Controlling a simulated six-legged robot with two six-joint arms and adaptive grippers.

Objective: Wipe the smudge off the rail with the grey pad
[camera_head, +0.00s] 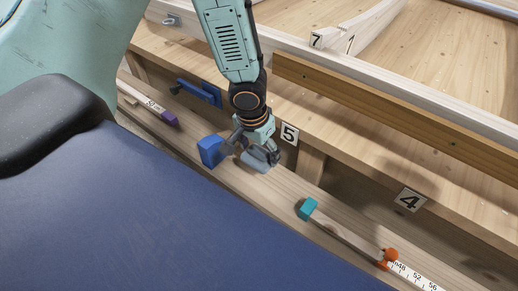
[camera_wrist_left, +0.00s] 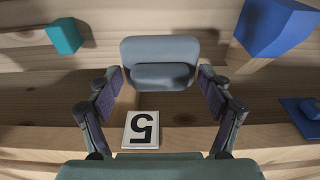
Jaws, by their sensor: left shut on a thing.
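The grey pad (camera_head: 260,158) is a rounded block with a raised grip on top, and it also shows in the left wrist view (camera_wrist_left: 160,48). My left gripper (camera_head: 250,150) is shut on the pad's grip, with one finger at each side in the left wrist view (camera_wrist_left: 160,78). The pad is at the pale wooden rail (camera_head: 285,188), below the number 5 tag; I cannot tell whether it touches the wood. I cannot make out a smudge; the pad and gripper hide part of the wood. My right gripper is not in view.
A blue block (camera_head: 210,151) is close left of the gripper, and a teal block (camera_head: 308,209) is to its right. Further right are an orange knob (camera_head: 388,257) and a scale strip (camera_head: 412,274). A blue clamp-like part (camera_head: 198,92) and the bench edge (camera_head: 350,170) lie behind.

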